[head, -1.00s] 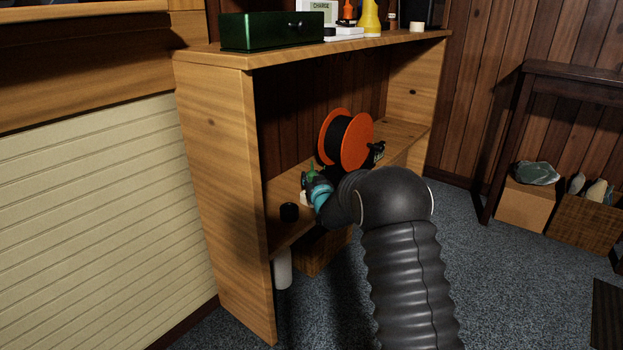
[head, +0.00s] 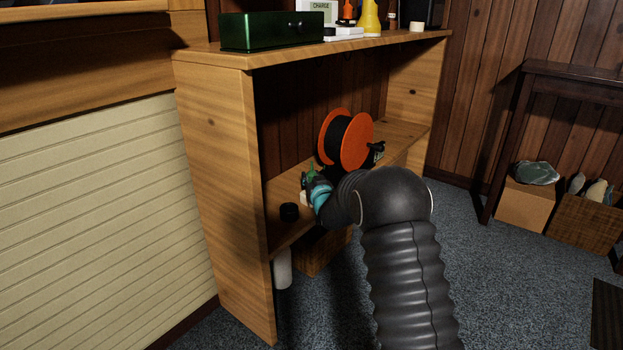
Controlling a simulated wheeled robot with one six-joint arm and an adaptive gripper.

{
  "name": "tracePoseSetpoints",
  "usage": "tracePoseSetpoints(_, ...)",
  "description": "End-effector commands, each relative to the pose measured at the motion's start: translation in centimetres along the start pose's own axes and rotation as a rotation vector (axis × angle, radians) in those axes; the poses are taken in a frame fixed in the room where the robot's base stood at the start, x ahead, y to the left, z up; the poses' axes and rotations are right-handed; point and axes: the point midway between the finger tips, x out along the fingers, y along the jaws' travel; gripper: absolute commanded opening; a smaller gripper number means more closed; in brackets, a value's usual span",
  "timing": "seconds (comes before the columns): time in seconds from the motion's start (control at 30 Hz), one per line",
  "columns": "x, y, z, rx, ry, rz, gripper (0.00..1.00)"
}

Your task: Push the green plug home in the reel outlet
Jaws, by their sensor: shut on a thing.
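The orange cable reel (head: 357,143) with black cable stands on the middle shelf of the wooden unit. Its outlet cannot be made out. A small green thing, which looks like the green plug (head: 309,174), shows at the end of my arm, left of the reel. My gripper (head: 309,183) is over the shelf there, largely hidden behind my teal-banded wrist. It is shut on the green plug. Whether the plug touches an outlet cannot be told from this view.
A dark item (head: 377,150) lies right of the reel. The shelf unit's side panel (head: 215,180) and top board (head: 300,54) bound the space. A green box (head: 270,31) stands on top.

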Motion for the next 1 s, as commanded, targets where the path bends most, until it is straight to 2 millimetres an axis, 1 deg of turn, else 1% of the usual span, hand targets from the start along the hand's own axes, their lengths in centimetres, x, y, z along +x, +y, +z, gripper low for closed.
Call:
tracePoseSetpoints(0.23,0.03,0.0,0.5,0.0,-0.001,0.0,0.0)
tracePoseSetpoints(0.6,0.0,0.0,-0.06,0.0,0.0,0.0,0.0)
tracePoseSetpoints(1.0,0.0,0.0,-0.09,0.0,0.0,0.0,0.0)
